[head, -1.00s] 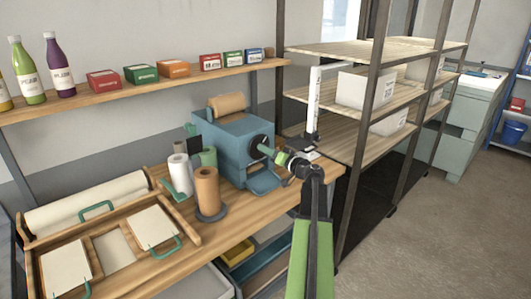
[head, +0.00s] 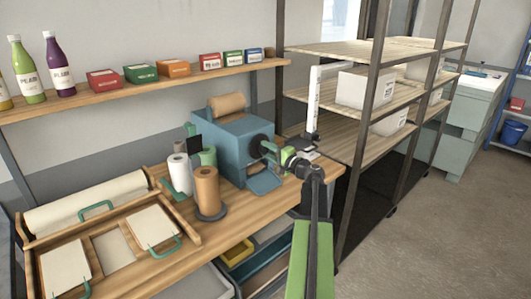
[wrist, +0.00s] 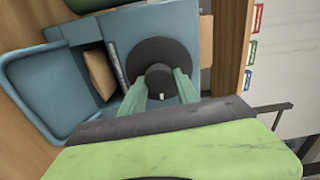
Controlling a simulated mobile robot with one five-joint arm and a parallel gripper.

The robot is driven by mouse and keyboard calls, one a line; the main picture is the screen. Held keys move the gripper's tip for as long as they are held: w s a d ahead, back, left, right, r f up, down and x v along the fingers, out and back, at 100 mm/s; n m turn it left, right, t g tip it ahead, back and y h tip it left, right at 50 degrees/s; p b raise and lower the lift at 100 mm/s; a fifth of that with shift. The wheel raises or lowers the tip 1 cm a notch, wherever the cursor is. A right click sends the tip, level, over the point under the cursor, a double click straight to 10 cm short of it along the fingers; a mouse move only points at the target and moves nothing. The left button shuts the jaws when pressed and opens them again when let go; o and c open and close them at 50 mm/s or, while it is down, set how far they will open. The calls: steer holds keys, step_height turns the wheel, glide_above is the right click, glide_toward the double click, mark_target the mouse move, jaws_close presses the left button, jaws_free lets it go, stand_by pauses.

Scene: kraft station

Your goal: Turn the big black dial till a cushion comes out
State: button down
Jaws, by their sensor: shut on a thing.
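The big black dial (head: 262,145) is on the right side of the blue machine (head: 230,135), which stands on the wooden bench. In the wrist view the dial (wrist: 150,54) is a round black disc with a smaller black knob at its middle. My gripper (head: 269,154) is at the dial. In the wrist view, its two green fingers (wrist: 161,84) stand on either side of the knob and are shut on it. A tan paper piece (wrist: 98,74) shows at the machine's opening by the blue tray (wrist: 40,95). I cannot tell whether it is a cushion.
A brown paper roll (head: 227,104) lies on top of the machine. A brown roll on a stand (head: 207,188) and a white roll (head: 180,175) stand at its left. A white post (head: 313,105) and metal shelving (head: 362,120) are close on the right.

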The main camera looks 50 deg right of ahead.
steer(key=shift+m, duration=1.3)
steer(key=c, duration=0.9)
jaws_free()
steer(key=s+a, duration=0.1)
steer(key=s, duration=1.6)
steer(key=shift+s+a, duration=0.15)
